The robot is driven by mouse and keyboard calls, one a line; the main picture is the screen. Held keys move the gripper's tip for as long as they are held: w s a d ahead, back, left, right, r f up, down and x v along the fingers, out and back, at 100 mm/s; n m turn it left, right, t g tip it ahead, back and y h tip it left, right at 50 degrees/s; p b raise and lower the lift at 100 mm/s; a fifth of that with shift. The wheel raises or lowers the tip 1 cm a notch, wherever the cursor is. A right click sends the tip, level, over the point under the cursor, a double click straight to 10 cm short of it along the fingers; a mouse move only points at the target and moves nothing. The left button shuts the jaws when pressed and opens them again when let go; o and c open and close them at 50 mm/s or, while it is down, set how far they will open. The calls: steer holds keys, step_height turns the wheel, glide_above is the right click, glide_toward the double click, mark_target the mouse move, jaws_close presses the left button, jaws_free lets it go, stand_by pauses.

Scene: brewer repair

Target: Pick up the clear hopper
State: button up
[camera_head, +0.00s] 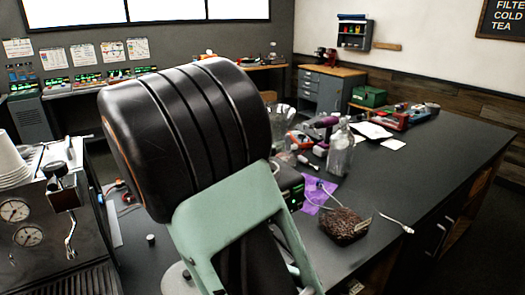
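A clear, see-through vessel (283,117) stands on the dark counter just right of the large black and green arm part. It looks like the clear hopper, but its left side and base are partly hidden, so I cannot be sure. A clear bottle-shaped container (340,155) stands upright nearer on the same counter. My gripper is not in view; a big black and green part of my arm fills the middle of the picture.
The dark counter (425,165) holds a block of dark beans (345,225), a purple cloth (320,193), a purple-and-grey tool (325,122) and a loose metal utensil (397,225). An espresso machine (40,225) stands at left.

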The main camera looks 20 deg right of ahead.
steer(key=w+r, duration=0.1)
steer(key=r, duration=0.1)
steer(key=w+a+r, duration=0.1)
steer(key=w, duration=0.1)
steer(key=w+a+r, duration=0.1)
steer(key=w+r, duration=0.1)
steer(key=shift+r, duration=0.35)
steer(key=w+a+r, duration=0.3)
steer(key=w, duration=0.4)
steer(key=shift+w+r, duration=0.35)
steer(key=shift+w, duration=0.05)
